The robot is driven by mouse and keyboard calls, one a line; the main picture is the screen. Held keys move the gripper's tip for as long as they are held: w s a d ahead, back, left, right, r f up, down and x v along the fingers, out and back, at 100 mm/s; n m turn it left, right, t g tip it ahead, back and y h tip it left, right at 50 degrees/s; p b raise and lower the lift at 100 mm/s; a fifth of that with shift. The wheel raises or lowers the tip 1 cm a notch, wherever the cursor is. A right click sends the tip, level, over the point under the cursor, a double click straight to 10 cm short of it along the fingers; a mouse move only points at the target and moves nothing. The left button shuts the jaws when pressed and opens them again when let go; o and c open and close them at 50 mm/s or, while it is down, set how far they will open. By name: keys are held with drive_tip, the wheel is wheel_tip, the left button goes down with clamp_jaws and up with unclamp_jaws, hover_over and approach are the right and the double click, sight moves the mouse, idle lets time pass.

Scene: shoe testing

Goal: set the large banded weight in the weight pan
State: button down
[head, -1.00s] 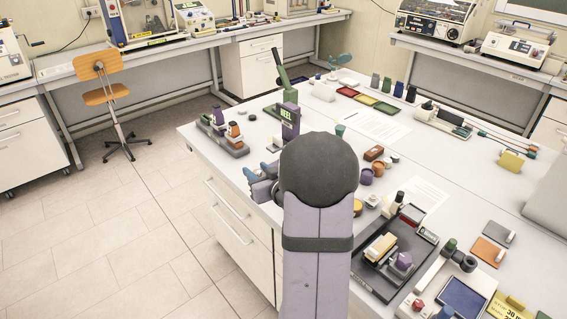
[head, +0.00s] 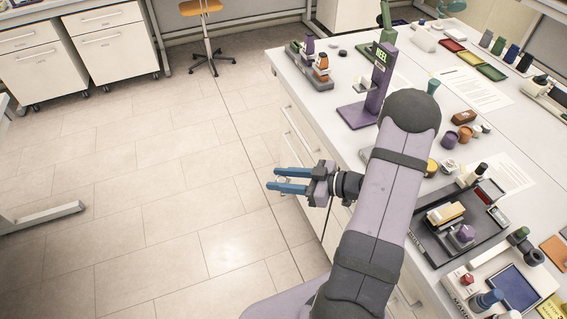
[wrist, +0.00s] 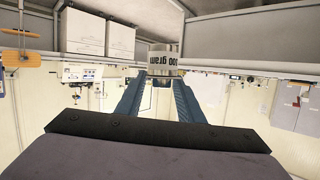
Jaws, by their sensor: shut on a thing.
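My gripper (head: 279,181) is off the left edge of the bench, above the tiled floor, with its blue fingers pointing left. In the wrist view its fingers (wrist: 160,82) are closed on a pale grey cylindrical weight (wrist: 163,61). The weight has a printed band that reads "100 gram", upside down in that view. In the head view the weight is mostly hidden between the fingers. I cannot pick out the weight pan for sure. A purple stand marked HEEL (head: 379,78) with a flat purple base (head: 357,117) stands near the bench's left edge.
A black tray (head: 437,248) with a yellow-topped block lies at the right. Several small round pots (head: 450,138) stand beyond my arm. A rack of small bottles (head: 318,75) is at the bench's far left corner.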

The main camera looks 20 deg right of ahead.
drive_tip(key=s+d+r+m+t+h+p, duration=0.15)
drive_tip(key=d+r, duration=0.25)
drive_tip(key=d, duration=0.7)
drive_tip(key=d+r+m+t+h+p, duration=0.15)
drive_tip(key=d+r, duration=0.25)
drive_tip(key=d, duration=0.6)
drive_tip(key=s+d+r+m+t+h+p, duration=0.15)
drive_tip(key=d+r, duration=0.25)
drive_tip(key=d, duration=0.7)
drive_tip(key=s+d+r+m+h+p, duration=0.1)
drive_tip(key=s+d+r, duration=0.1)
drive_tip(key=s+d, duration=0.3)
drive_tip(key=s+d+r+m+h+p, duration=0.1)
drive_tip(key=s+d, duration=0.4)
drive_tip(key=s, duration=0.6)
drive_tip(key=s+d+r+m+h+p, duration=0.1)
drive_tip(key=s+d+r, duration=0.3)
drive_tip(key=s, duration=0.5)
drive_tip(key=shift+d+r+m+h, duration=0.15)
drive_tip(key=shift+d+m+h, duration=0.6)
drive_tip(key=shift+d+h, duration=0.15)
drive_tip(key=shift+s, duration=0.1)
drive_tip(key=shift+f+b, duration=1.55)
drive_tip(key=shift+f, duration=1.35)
drive_tip(key=shift+f+h+b, duration=0.25)
drive_tip(key=shift+f+b, duration=0.2)
drive_tip(key=shift+f, duration=0.4)
